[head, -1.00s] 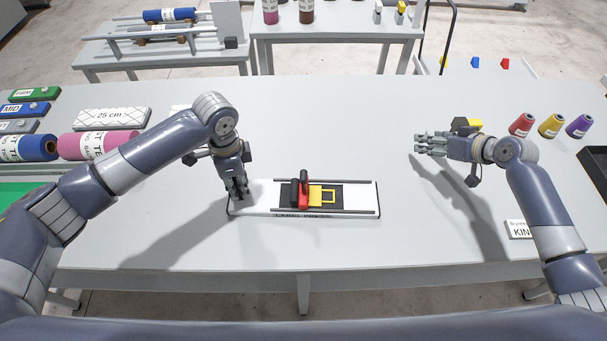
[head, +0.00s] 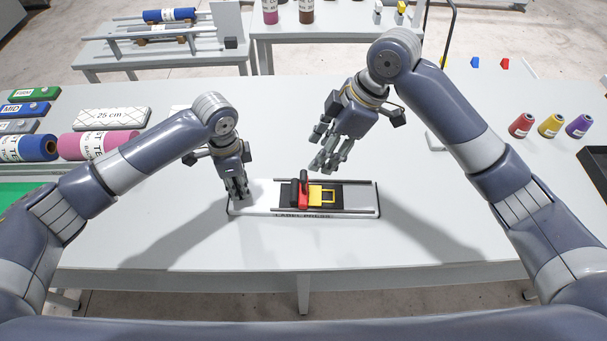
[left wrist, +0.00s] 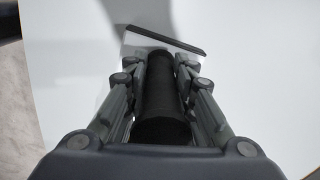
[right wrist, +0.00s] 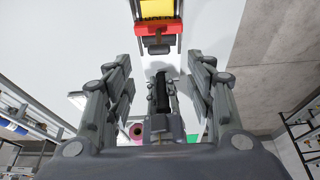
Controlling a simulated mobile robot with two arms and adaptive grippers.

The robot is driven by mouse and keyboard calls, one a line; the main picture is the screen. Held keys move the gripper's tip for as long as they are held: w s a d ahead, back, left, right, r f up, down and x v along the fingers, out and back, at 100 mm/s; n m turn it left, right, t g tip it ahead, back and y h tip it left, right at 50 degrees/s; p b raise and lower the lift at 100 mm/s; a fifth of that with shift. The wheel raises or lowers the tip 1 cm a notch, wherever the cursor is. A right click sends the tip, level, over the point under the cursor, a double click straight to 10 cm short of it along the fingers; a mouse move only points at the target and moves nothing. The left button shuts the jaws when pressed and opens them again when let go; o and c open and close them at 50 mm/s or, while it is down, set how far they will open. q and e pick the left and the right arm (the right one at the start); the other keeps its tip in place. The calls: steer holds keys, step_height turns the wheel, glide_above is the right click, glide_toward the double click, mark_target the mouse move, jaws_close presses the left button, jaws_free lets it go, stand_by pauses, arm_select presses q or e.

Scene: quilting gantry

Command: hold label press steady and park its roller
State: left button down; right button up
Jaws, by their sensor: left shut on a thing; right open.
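The label press (head: 360,204) is a white base with two dark rails on the table. My right gripper (head: 326,162) is open and empty, above and behind the carriage. The red handle (right wrist: 157,28) shows ahead of it in the right wrist view.
Pink and blue rolls (head: 100,145) and a 25 cm block (head: 112,118) lie at the left. Several thread cones (head: 550,125) stand at the right. The table in front of the press is clear.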

mark_target(306, 176)
steer(key=x, duration=1.1)
steer(key=shift+f, duration=0.1)
steer(key=shift+c, duration=0.2)
jaws_close()
steer(key=shift+d, duration=0.1)
